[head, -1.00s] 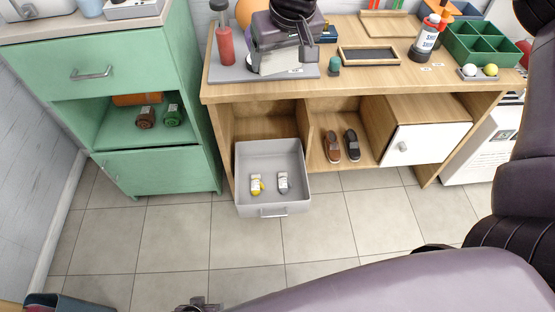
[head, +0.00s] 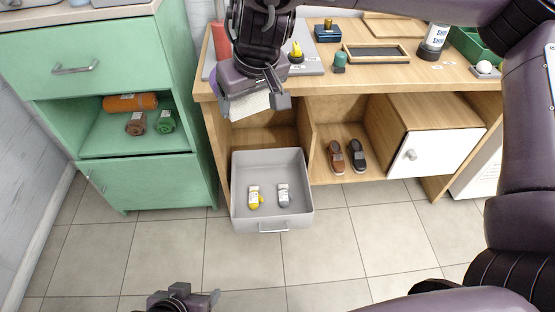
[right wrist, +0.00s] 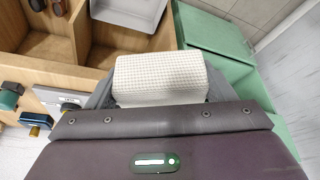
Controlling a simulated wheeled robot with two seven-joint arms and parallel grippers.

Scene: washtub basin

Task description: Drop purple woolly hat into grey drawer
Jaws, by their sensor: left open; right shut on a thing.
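My right gripper (head: 253,101) is shut on a cream, waffle-textured thing (head: 246,106), held in front of the desk's edge, above and behind the drawer in the head view. The held thing also fills the middle of the right wrist view (right wrist: 160,78). The grey drawer (head: 239,213) is pulled out below the desk; a yellow-and-white item (head: 254,196) and a grey-and-white item (head: 283,195) lie inside. The drawer's corner shows at the top of the right wrist view (right wrist: 130,14). My left gripper (head: 185,298) is open at the bottom of the head view, low in front.
A green cabinet (head: 150,181) stands left of the drawer, with rolled items on its shelf. Shoes (head: 346,156) sit in the desk's open compartment, beside a white door (head: 432,151). A red bottle (head: 219,42) and black-bottomed tray (head: 376,53) are on the desk. The floor in front is clear.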

